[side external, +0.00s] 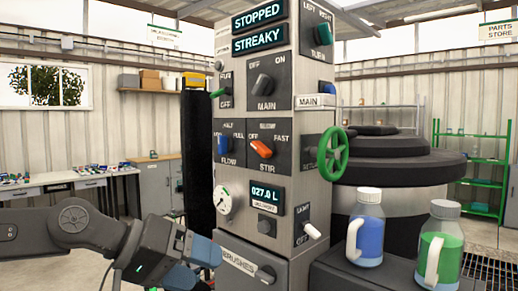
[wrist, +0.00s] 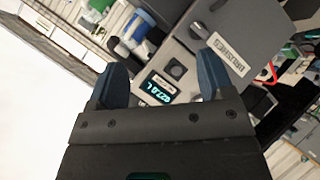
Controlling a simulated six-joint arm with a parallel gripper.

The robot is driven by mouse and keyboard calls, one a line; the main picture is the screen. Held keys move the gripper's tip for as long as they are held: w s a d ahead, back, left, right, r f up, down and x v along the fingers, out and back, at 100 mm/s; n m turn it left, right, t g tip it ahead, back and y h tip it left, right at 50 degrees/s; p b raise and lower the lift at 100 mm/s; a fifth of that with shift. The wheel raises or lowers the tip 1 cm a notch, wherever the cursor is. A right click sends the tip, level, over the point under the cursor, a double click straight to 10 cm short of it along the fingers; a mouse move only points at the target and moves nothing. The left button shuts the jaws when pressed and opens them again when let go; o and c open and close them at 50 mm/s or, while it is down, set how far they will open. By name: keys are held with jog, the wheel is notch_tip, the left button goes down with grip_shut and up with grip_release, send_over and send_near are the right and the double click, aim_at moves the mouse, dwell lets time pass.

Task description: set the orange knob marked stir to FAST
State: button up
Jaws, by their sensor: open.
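The orange stir knob (side external: 260,148) is on the front of the grey control column, on a dark plate with OFF at left, SLOW at top and FAST at right. Its bar slants from upper left to lower right, its upper-left end towards OFF; which end is the pointer is hard to tell. My gripper (side external: 196,262) is low and left of the column, below the knob and apart from it. In the wrist view my gripper (wrist: 163,72) is open and empty. The orange knob does not show in the wrist view.
The blue flow knob (side external: 224,145) is just left of the stir knob, and the main knob (side external: 263,84) is above. A green handwheel (side external: 333,154) sticks out at right. A gauge (side external: 223,199) and the brushes drawer (side external: 240,262) are near my gripper. Two bottles stand at right.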

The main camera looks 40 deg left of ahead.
notch_tip(320, 180, up, 9)
jog(key=w+n+t, duration=0.3)
jog(key=n+t, duration=0.1)
jog(key=n, duration=0.4)
jog(key=n+t+y, duration=0.3)
jog(key=n+y, duration=0.1)
jog(key=n, duration=1.1)
send_near(258, 148)
jog(key=w, duration=1)
jog(key=shift+w+d, duration=0.1)
jog(key=c, duration=0.9)
